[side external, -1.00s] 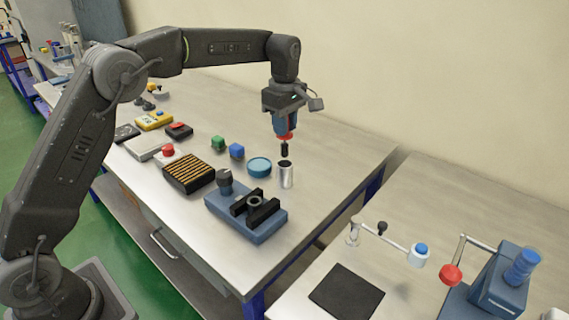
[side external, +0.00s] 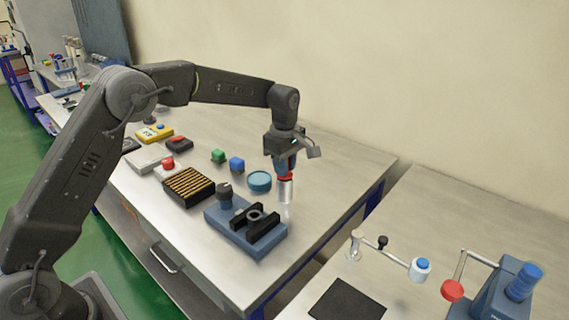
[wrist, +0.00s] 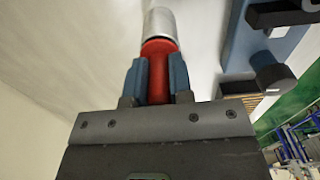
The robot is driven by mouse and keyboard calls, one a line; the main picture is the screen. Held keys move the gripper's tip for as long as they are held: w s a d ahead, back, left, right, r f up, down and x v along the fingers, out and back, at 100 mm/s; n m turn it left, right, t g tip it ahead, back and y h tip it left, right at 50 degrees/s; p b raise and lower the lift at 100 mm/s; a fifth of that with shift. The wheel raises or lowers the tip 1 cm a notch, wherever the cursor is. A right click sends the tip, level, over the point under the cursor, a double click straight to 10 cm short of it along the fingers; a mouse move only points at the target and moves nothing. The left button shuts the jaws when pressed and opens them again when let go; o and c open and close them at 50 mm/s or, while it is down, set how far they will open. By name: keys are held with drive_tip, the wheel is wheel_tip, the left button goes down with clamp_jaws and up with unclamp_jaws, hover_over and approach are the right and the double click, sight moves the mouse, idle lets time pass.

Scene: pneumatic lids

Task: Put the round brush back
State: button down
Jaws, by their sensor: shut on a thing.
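My gripper (side external: 284,167) is shut on the round brush, whose red body (wrist: 160,68) shows between the blue fingers in the wrist view. The brush points down and its dark lower end is hidden. A small silver metal cup (side external: 286,191) stands on the bench right under the red part, and it also shows just past the brush in the wrist view (wrist: 160,22). The brush end appears to be inside the cup. I cannot tell how deep it sits.
A round teal dish (side external: 259,181) is left of the cup. A blue base with black jaws (side external: 245,229) stands in front. The bench right of the cup is clear.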

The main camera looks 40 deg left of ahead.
drive_tip(key=shift+f, duration=0.3)
drive_tip(key=c, duration=1)
unclamp_jaws()
